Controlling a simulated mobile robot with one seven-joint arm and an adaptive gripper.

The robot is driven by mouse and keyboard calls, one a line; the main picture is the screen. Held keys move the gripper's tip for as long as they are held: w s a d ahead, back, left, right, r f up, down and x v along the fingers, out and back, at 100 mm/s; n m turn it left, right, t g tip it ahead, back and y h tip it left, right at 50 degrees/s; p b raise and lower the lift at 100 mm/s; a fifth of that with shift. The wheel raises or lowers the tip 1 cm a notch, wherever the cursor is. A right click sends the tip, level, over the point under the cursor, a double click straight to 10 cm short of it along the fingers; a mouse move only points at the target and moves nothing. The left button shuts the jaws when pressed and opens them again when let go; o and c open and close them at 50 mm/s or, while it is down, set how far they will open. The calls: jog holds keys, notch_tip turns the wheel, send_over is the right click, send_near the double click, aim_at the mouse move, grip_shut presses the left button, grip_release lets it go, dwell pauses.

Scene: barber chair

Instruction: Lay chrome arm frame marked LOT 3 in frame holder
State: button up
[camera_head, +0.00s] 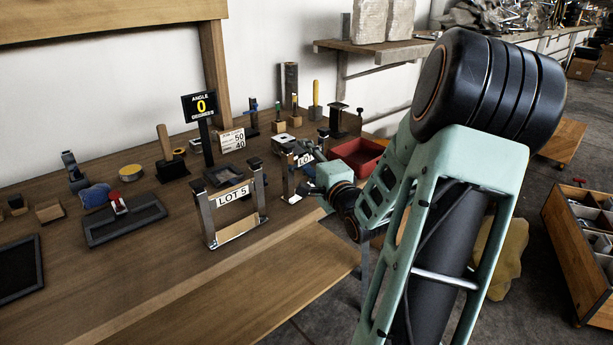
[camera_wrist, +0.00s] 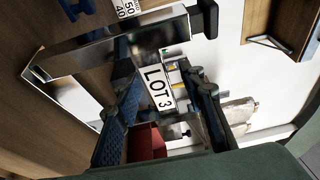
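The chrome arm frame marked LOT 3 (camera_wrist: 158,88) is close up in the wrist view, its label between my fingers. In the head view its label (camera_head: 305,158) shows partly behind my gripper, and the frame stands on the bench. My gripper (camera_head: 318,180) is at the frame's right side. In the wrist view my gripper (camera_wrist: 158,70) has its two blue-padded fingers apart, one on each side of the label. I cannot tell whether they touch the frame. I cannot tell for sure which item is the frame holder; a dark tray-like fixture (camera_head: 110,229) lies at the left.
A second chrome frame marked LOT 5 (camera_head: 232,205) stands left of my gripper. An ANGLE 0 sign (camera_head: 200,105) stands behind it. A red bin (camera_head: 358,155) is behind my gripper. A black tray (camera_head: 20,270) lies far left. The bench front is clear.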

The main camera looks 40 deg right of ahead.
grip_shut()
jog(key=shift+r, duration=0.2)
dwell(0.4)
